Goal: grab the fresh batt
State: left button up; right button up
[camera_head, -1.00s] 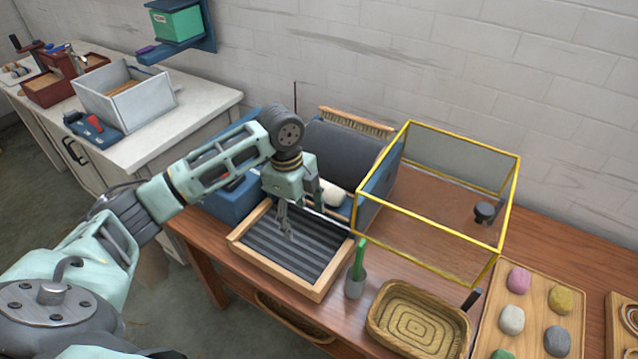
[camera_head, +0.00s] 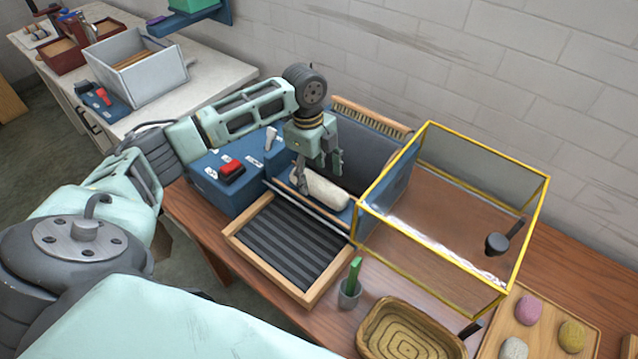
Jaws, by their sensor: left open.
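A cream-white rolled batt (camera_head: 322,192) lies in the front trough of the blue carding machine (camera_head: 385,200), behind the ribbed tray. My left gripper (camera_head: 320,178) is over the batt, fingers pointing down and apart, one near its left end and one at its back side. I cannot tell whether the fingers touch it. They hide part of its left end and back. My right gripper is not in view.
A wood-framed tray with dark ribs (camera_head: 290,243) sits in front of the machine. A yellow-edged clear box (camera_head: 450,215) stands close on the right. A small cup (camera_head: 349,294) and a wicker basket (camera_head: 410,335) are at the front.

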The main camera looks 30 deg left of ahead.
aim_at(318, 181)
pick_arm(q)
notch_tip(318, 181, down, 2)
jog(key=shift+w+d+f, duration=0.15)
jog(key=shift+f, duration=0.45)
jog(key=shift+c, duration=1.4)
jog(key=shift+r, duration=0.1)
jog(key=c, duration=0.8)
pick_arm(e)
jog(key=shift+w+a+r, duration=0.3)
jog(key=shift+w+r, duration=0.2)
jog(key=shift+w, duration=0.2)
